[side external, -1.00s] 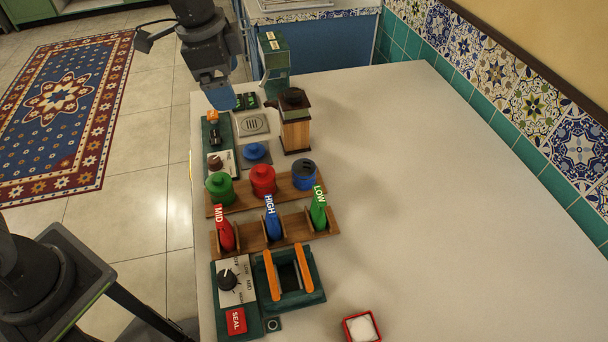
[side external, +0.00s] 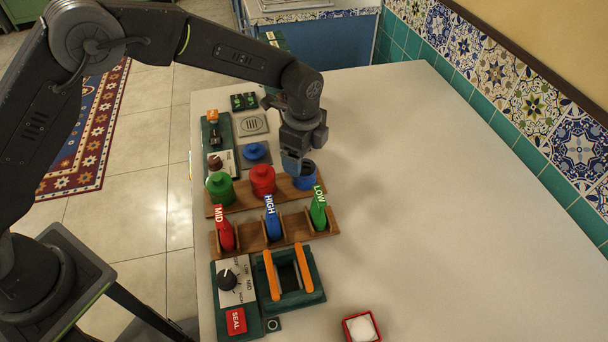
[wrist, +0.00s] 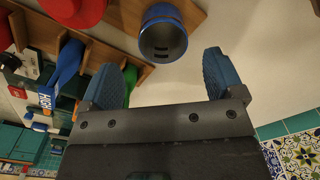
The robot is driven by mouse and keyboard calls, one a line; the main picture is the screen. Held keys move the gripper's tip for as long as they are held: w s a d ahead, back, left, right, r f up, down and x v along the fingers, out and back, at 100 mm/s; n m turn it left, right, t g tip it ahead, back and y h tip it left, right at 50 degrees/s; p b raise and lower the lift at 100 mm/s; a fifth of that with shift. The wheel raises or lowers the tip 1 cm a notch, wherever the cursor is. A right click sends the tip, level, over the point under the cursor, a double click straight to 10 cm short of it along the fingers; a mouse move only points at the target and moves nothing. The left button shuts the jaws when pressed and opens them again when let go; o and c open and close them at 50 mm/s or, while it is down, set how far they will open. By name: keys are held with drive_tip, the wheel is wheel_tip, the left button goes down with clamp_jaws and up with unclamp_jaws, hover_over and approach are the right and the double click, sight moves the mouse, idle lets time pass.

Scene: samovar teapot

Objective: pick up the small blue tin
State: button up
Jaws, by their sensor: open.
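The small blue tin (side external: 307,178) stands at the right end of a wooden rack (side external: 243,196), beside the red tin (side external: 263,180) and the green tin (side external: 220,188). My gripper (side external: 292,166) is just above and to the left of the blue tin in the side view and hides part of it. In the wrist view the blue tin (wrist: 160,14) shows at the top centre, with a dark round face bearing slots. It is beyond the open blue fingertips (wrist: 168,76), with nothing between them.
Labelled levers in red, blue (side external: 271,218) and green (side external: 318,208) stand in a second rack in front. A blue round-knobbed piece (side external: 256,151) sits behind the tins. The white counter (side external: 440,220) is clear to the right.

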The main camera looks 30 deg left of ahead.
sight(304, 172)
drive_tip(key=shift+w+f, duration=0.2)
drive_tip(key=shift+f, duration=3.35)
drive_tip(key=shift+c, duration=0.2)
drive_tip(key=c, duration=1)
drive_tip(key=shift+o, duration=0.2)
drive_tip(key=shift+r, duration=0.15)
